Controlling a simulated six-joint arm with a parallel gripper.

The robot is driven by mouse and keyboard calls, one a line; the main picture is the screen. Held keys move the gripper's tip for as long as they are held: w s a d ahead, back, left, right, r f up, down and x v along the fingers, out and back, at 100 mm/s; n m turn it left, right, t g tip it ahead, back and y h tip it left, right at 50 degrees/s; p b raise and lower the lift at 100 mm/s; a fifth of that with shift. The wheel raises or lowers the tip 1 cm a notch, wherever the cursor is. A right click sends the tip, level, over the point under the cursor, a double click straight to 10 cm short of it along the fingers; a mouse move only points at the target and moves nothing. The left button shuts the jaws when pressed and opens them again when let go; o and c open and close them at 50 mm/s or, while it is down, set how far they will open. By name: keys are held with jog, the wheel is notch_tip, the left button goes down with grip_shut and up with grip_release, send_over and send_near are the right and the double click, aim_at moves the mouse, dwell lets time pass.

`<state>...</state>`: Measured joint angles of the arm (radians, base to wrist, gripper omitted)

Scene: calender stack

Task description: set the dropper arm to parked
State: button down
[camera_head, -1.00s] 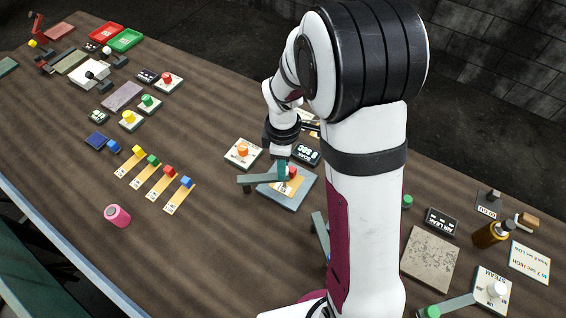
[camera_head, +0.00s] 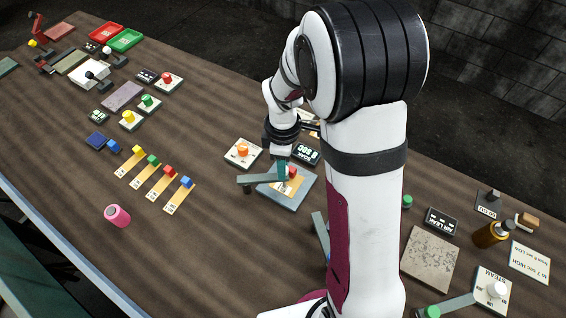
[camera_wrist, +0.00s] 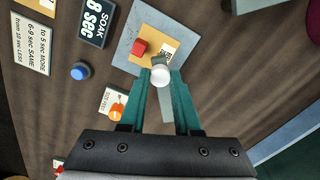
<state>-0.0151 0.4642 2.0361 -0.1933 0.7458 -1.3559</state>
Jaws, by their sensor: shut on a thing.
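A grey-green bar (camera_head: 260,180), which looks like the dropper arm, lies level over the left edge of a blue-grey plate. In the wrist view the grey bar (camera_wrist: 181,108) runs beneath my fingers to a pale round knob (camera_wrist: 160,73). My gripper (camera_wrist: 159,80) is shut on this knob, one teal finger on each side. In the head view my fingers (camera_head: 284,168) are partly hidden by my wrist. No parked mark is readable.
The blue-grey plate (camera_wrist: 125,59) carries a tan card (camera_wrist: 163,35) and a red block (camera_wrist: 139,47), close beside the knob. An orange-knobbed base (camera_head: 243,153) and a SOAK display (camera_head: 306,154) stand near. Another bar (camera_head: 320,232) lies in front, partly hidden.

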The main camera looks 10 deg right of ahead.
jog(key=shift+s, duration=0.15)
jog(key=shift+s+a+m, duration=0.2)
jog(key=shift+s+m, duration=0.45)
jog(key=shift+m, duration=0.45)
jog(key=s+a+m, duration=0.6)
jog(key=a+m, duration=0.2)
jog(key=m, duration=0.6)
jog(key=shift+s+a, duration=0.15)
jog(key=shift+a, duration=0.3)
jog(key=c, duration=0.6)
grip_release()
